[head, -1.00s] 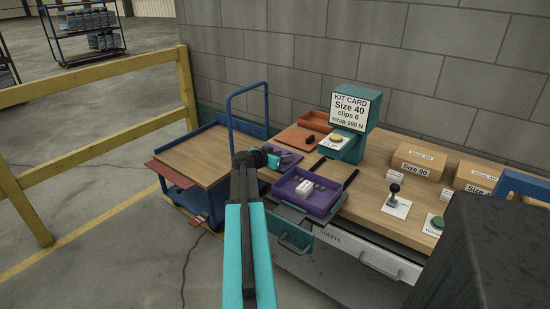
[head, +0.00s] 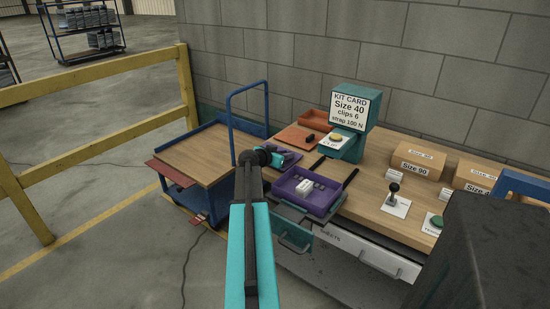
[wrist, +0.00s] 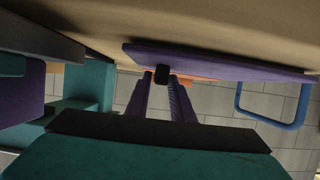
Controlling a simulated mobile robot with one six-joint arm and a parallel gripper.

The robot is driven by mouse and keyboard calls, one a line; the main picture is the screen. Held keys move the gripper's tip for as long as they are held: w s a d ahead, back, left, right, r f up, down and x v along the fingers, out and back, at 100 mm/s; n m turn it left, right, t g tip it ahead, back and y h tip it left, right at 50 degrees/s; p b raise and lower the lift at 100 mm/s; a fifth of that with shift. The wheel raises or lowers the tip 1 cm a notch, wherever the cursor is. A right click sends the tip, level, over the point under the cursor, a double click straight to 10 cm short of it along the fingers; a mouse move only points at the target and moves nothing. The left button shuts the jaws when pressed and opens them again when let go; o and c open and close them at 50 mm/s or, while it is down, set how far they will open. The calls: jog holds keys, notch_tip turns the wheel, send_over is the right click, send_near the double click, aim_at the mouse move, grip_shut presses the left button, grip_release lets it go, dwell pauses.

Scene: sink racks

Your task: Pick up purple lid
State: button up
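The purple lid (head: 293,155) lies flat on the wooden bench at its left end, partly hidden behind my wrist in the head view. In the wrist view the lid (wrist: 235,64) shows nearly edge-on as a thin purple plate. My gripper (wrist: 161,76) is open, with its two fingers pointing at the lid and their tips close to its edge. A small dark block (wrist: 162,74) shows between the fingertips; I cannot tell whether it is on the lid or beyond it. Whether the fingers touch the lid is unclear.
A purple bin (head: 318,202) with small parts stands right of the lid. Behind are an orange board (head: 294,136), an orange tray (head: 317,119) and a teal kit-card stand (head: 351,151). A blue cart (head: 203,158) stands to the left.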

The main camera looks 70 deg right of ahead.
grip_shut()
jog(key=shift+r, duration=0.1)
notch_tip(320, 180, up, 10)
jog(key=shift+b, duration=0.4)
dwell(0.3)
dwell(0.5)
